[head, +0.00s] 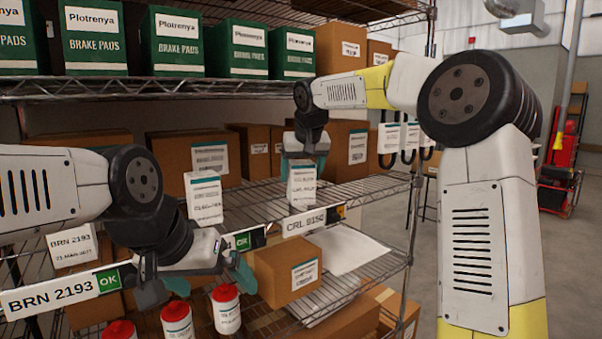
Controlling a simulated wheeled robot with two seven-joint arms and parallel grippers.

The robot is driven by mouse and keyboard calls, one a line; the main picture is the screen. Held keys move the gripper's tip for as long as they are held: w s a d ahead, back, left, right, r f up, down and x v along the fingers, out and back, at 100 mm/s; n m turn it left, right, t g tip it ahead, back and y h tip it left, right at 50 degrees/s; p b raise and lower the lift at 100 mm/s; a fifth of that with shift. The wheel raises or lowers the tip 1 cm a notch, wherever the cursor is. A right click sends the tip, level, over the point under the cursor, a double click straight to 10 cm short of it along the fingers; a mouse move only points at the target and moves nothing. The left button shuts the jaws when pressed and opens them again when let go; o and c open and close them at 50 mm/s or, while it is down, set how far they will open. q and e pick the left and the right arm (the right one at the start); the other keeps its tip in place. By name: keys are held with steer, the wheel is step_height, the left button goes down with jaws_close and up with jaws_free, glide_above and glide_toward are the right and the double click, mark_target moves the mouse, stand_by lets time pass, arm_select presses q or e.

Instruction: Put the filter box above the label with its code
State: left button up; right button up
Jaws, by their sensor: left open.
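A white filter box (301,187) with a teal stripe and printed text is upright at the front of the middle shelf, just above the CRL 9150 label (305,221). My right gripper (305,160) points down from above, its fingers on either side of the box's top, shut on it. I cannot tell whether the box's base touches the shelf. A similar white box (204,199) stands further left on the shelf. My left gripper (208,284) is open and empty in front of the shelf edge, hiding part of a label with a green mark.
The BRN 2193 label (52,291) with a green OK is at left, a white box (72,246) behind it. Below are red-capped bottles (226,310) and a brown carton (285,270). My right arm crosses the right side.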

steer(key=shift+o, duration=0.3)
steer(key=shift+r, duration=0.3)
steer(key=v, duration=0.6)
steer(key=shift+s+d+r, duration=0.1)
steer(key=shift+s+r, duration=0.05)
steer(key=shift+r, duration=0.05)
steer(key=shift+s+r, duration=0.25)
steer(key=shift+r, duration=0.05)
steer(key=shift+s+d, duration=0.1)
steer(key=shift+s, duration=0.1)
steer(key=s+d+f, duration=0.4)
steer(key=s+f, duration=0.1)
steer(key=s, duration=0.5)
steer(key=s+d+f+m, duration=0.1)
steer(key=s+d+f, duration=0.3)
steer(key=s, duration=0.7)
steer(key=s+d+f+m, duration=0.1)
steer(key=s+d+f, duration=0.4)
steer(key=s, duration=0.5)
step_height(320, 180, down, 2)
steer(key=shift+s+y, duration=0.2)
steer(key=shift+y, duration=0.2)
